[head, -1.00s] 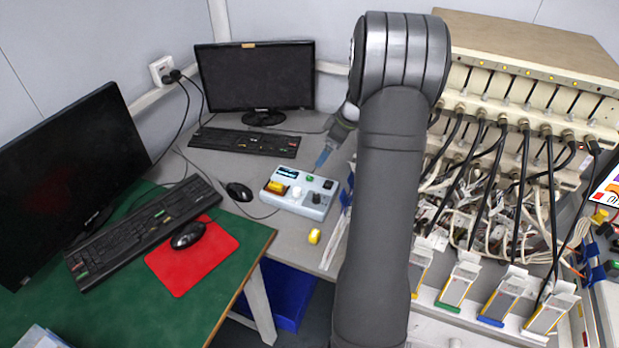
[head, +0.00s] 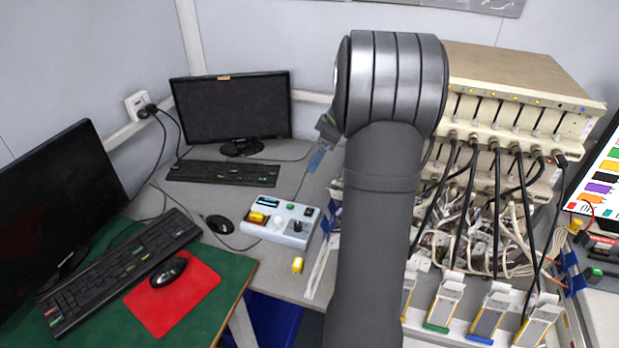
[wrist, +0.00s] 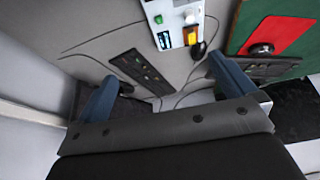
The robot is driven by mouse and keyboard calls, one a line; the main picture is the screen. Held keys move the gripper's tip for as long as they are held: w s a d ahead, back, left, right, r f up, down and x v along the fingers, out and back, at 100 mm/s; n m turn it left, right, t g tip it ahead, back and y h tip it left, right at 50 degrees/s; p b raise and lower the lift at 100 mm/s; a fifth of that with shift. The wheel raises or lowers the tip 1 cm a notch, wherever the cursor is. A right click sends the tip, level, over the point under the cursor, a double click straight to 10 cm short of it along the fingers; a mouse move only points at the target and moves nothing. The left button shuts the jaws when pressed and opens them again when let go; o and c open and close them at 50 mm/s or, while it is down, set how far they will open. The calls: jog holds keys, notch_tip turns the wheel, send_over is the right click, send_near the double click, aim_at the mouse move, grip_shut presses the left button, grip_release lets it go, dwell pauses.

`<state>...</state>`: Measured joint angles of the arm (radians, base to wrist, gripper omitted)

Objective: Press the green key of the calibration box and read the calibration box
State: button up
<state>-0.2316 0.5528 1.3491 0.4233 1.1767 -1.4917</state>
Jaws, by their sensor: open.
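The calibration box (head: 262,228) is a pale grey-blue box on the grey desk, with a green key (head: 291,206), a small dark display (head: 268,202), a white knob and a black knob. A yellow piece lies at its left end. The box shows at the top edge of the wrist view (wrist: 176,8), with the green key (wrist: 158,19) and the display (wrist: 163,40); its text is too small to read. My gripper (head: 317,160) is above and behind the box's right end, apart from it, partly hidden by my arm. In the wrist view its fingers (wrist: 163,68) are wide apart and empty.
A monitor (head: 232,108) and keyboard (head: 222,173) stand behind the box, a mouse (head: 219,224) to its left. A small yellow object (head: 298,265) lies in front. The cabled rack (head: 510,95) fills the right side. A green table (head: 215,315) is at left.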

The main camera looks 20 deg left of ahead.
jog(key=shift+c, duration=0.4)
grip_shut()
dwell(1.4)
